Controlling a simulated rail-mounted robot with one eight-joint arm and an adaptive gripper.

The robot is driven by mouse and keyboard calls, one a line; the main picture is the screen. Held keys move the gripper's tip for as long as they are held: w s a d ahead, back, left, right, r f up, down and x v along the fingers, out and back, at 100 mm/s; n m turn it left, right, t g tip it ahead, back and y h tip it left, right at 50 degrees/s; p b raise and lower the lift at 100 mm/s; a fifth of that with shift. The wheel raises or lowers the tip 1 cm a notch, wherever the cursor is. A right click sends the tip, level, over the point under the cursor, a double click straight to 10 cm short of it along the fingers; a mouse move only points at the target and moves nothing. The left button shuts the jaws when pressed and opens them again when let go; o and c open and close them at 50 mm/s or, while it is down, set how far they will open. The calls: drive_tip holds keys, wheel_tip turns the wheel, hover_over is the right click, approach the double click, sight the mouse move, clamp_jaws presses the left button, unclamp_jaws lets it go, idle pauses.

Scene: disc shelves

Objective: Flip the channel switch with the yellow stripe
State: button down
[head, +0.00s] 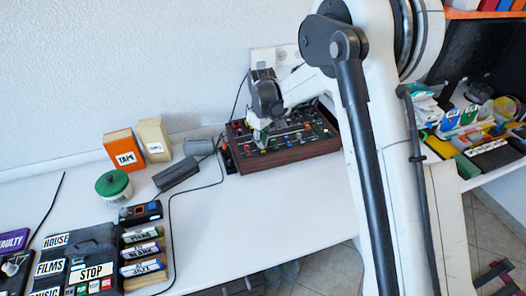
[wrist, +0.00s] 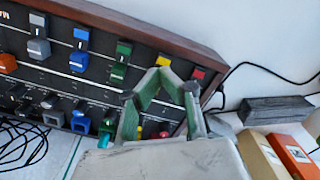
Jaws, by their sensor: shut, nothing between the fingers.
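The channel panel (head: 290,155) is a dark board in a red-brown wooden frame on the white table. In the wrist view, a row of colour-marked switches runs across it. The yellow stripe (wrist: 164,59) lies between the green-marked switch (wrist: 120,70) and the red stripe (wrist: 198,73). My gripper (wrist: 161,72) is shut and empty, its green fingertips at or just above the yellow stripe. The fingers hide the lever below that stripe, so its position and any contact cannot be told. In the head view, my gripper (head: 260,135) is over the panel's left part.
A blue-marked switch (wrist: 79,55) is farther left; lower knobs and levers line the panel. Left of the panel in the head view are a dark grey block (head: 176,174), a black cable, a green-lidded jar (head: 113,185) and an orange box (head: 124,149). The front table middle is clear.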

drive_tip(key=shift+f, duration=0.15)
drive_tip(key=shift+r+p, duration=1.25)
drive_tip(key=shift+r, duration=2.3)
